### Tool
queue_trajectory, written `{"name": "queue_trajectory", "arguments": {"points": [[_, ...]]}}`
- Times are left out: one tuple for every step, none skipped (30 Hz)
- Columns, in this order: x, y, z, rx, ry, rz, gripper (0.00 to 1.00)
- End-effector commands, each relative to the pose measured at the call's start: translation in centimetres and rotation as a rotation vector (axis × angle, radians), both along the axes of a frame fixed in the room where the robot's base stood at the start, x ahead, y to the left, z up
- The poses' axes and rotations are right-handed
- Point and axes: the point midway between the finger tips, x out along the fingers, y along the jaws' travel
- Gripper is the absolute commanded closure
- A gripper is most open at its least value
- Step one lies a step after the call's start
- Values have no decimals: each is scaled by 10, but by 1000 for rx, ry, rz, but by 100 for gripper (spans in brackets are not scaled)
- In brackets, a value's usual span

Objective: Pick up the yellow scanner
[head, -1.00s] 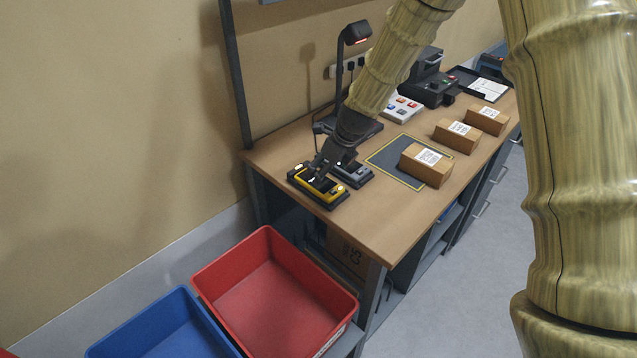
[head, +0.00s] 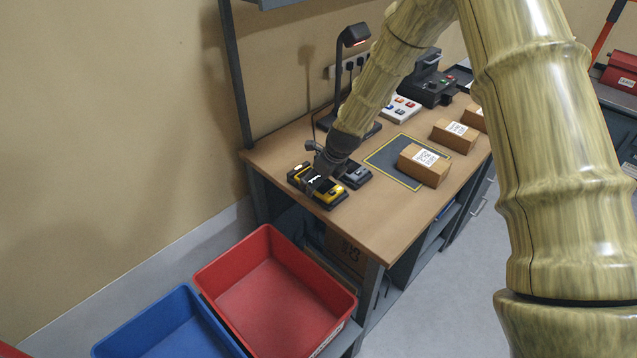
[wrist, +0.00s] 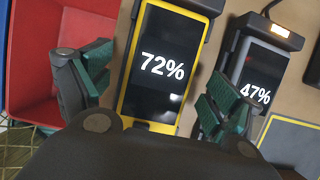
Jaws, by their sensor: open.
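The yellow scanner (head: 331,193) lies in a black cradle at the near left end of the wooden bench. In the wrist view the yellow scanner (wrist: 160,70) shows a dark screen reading 72%. My gripper (head: 318,180) is over it, partly covering it in the head view. In the wrist view my gripper (wrist: 155,90) is open, with one green-padded finger on each side of the scanner. The right finger lies between it and a grey scanner (wrist: 258,75) that reads 47%. I cannot tell whether the fingers touch the yellow scanner.
The grey scanner stands close on the right in its own cradle (head: 357,178). A lamp (head: 340,85) rises behind. A dark mat (head: 385,160) and cardboard boxes (head: 424,165) lie further right. Red (head: 340,318) and blue (head: 110,345) bins stand in front, below the bench.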

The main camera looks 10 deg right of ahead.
Motion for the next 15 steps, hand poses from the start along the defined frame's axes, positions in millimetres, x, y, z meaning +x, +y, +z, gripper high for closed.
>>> {"name": "queue_trajectory", "arguments": {"points": [[0, 0, 0, 0, 0, 0, 9], [0, 0, -1, 0, 0, 0, 9], [0, 0, -1, 0, 0, 0, 9], [0, 0, -1, 0, 0, 0, 9], [0, 0, -1, 0, 0, 0, 9], [0, 0, -1, 0, 0, 0, 9], [0, 0, -1, 0, 0, 0, 9], [0, 0, -1, 0, 0, 0, 14], [0, 0, -1, 0, 0, 0, 22], [0, 0, -1, 0, 0, 0, 27], [0, 0, -1, 0, 0, 0, 33], [0, 0, -1, 0, 0, 0, 40], [0, 0, -1, 0, 0, 0, 45], [0, 0, -1, 0, 0, 0, 51], [0, 0, -1, 0, 0, 0, 58]]}}
